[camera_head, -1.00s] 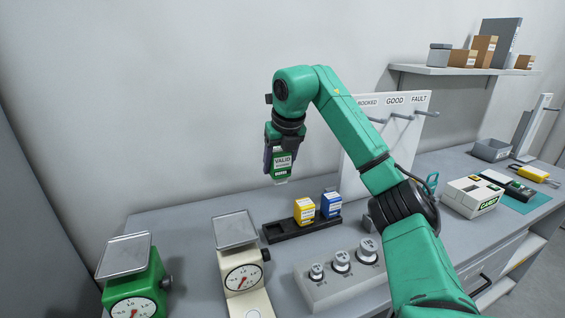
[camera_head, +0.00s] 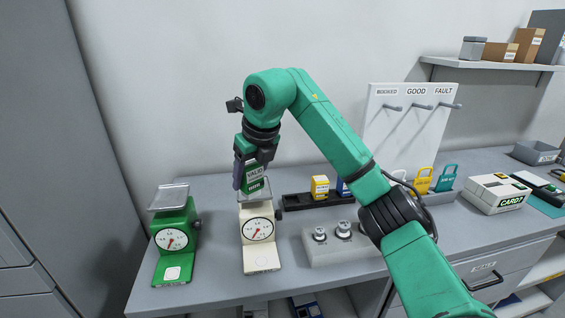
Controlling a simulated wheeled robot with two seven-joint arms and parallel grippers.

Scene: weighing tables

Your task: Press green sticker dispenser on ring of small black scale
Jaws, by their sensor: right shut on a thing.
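My right gripper (camera_head: 253,172) is shut on a green sticker dispenser (camera_head: 254,184) marked VALID and holds it upright. In the picture it overlaps the pan of a cream scale (camera_head: 258,250); whether it touches the pan cannot be told. The cream scale has a white dial and a faint ring on its low front base. A green scale (camera_head: 176,238) with a metal pan stands to its left, with a pale square bearing a ring on its front base. I see no small black scale. My left gripper is not in view.
A black holder (camera_head: 292,201) with a yellow dispenser (camera_head: 320,187) and a partly hidden blue one stands behind a grey block of weights (camera_head: 321,248). A white peg board (camera_head: 408,125) stands at the back. A card box (camera_head: 497,193) is at the right. The table is clear between the two scales.

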